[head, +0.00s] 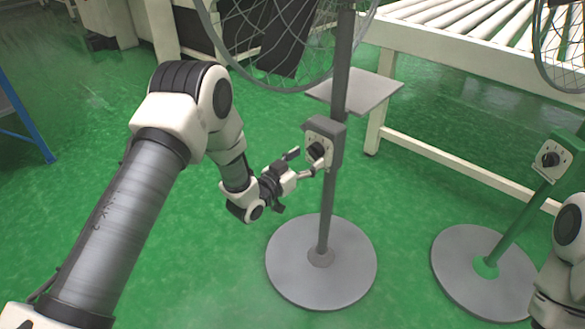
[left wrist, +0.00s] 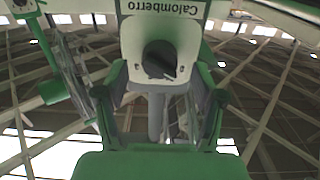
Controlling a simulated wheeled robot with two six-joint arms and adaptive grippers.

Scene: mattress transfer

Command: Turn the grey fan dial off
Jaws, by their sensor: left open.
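The grey fan stands in front of me, with a grey pole (head: 335,195), a round grey base (head: 320,262) and a wire cage (head: 270,40) at the top. Its black dial (head: 316,150) sits on a pale plate on a grey control box (head: 334,138). My left gripper (head: 303,163) is open at the dial, its fingers pointing at the box. In the left wrist view the dial (left wrist: 160,59) lies ahead, between the two spread fingers (left wrist: 160,88); whether they touch it I cannot tell. My right gripper is out of view.
A green-poled fan (head: 512,222) with its own dial (head: 549,158) stands at the right, on a grey base (head: 484,275). A white roller conveyor (head: 450,62) runs behind. Part of my right arm shows lower right. Green floor is clear between the fans.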

